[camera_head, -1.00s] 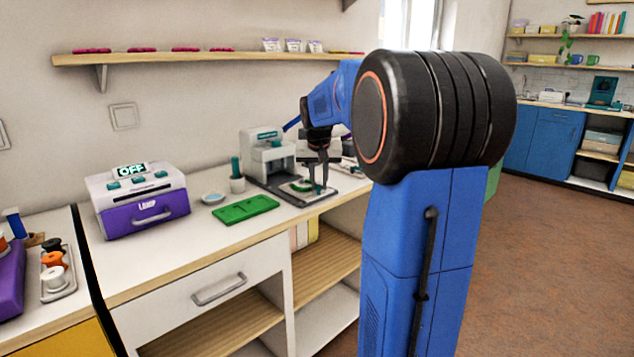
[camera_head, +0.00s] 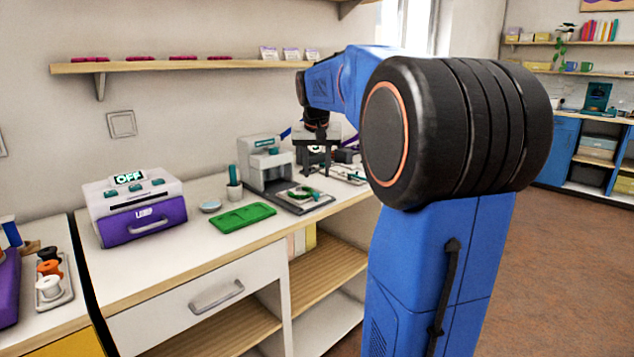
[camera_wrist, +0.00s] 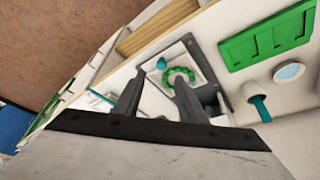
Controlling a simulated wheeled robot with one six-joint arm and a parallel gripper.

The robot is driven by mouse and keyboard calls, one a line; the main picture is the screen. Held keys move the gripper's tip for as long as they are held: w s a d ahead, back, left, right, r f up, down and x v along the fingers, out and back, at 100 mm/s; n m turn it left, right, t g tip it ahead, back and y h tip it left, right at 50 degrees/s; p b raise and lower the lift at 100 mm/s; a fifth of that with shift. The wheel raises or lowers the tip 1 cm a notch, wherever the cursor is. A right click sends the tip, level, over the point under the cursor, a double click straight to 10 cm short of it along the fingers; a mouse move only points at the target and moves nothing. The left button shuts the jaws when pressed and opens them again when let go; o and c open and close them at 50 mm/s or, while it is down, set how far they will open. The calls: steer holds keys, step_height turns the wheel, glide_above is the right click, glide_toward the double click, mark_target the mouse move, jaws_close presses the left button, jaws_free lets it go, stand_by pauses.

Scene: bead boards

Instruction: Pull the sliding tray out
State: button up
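The sliding tray (camera_head: 300,207) is a dark plate with a pale pad, sticking out from the front of a grey-white machine (camera_head: 265,165). A green bead ring (camera_head: 300,192) lies on the pad, and a small teal knob (camera_head: 317,196) stands at the tray's outer end. In the wrist view the tray (camera_wrist: 208,95), ring (camera_wrist: 181,76) and knob (camera_wrist: 161,63) show beyond my fingers. My gripper (camera_head: 314,173) is open and empty, above and behind the tray in the head view, apart from the knob. Its spread fingers (camera_wrist: 156,82) partly cover the tray in the wrist view.
A green board (camera_head: 243,216), a small round dish (camera_head: 210,206) and a cup with a teal tool (camera_head: 234,190) stand left of the machine. A white and purple lamp box (camera_head: 135,207) reads OFF. A shelf (camera_head: 190,64) runs along the wall above.

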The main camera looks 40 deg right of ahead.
steer(key=v, duration=0.8)
steer(key=shift+r, duration=0.35)
steer(key=shift+s+a, duration=0.15)
steer(key=s+a+f+n+t+y, duration=0.1)
steer(key=s+a+f+n, duration=0.7)
steer(key=s+a+f, duration=1.7)
step_height(320, 180, down, 2)
steer(key=shift+s+a+f+y, duration=0.1)
steer(key=shift+s+a+y, duration=0.25)
steer(key=shift+s+y, duration=0.45)
steer(key=shift+w, duration=0.1)
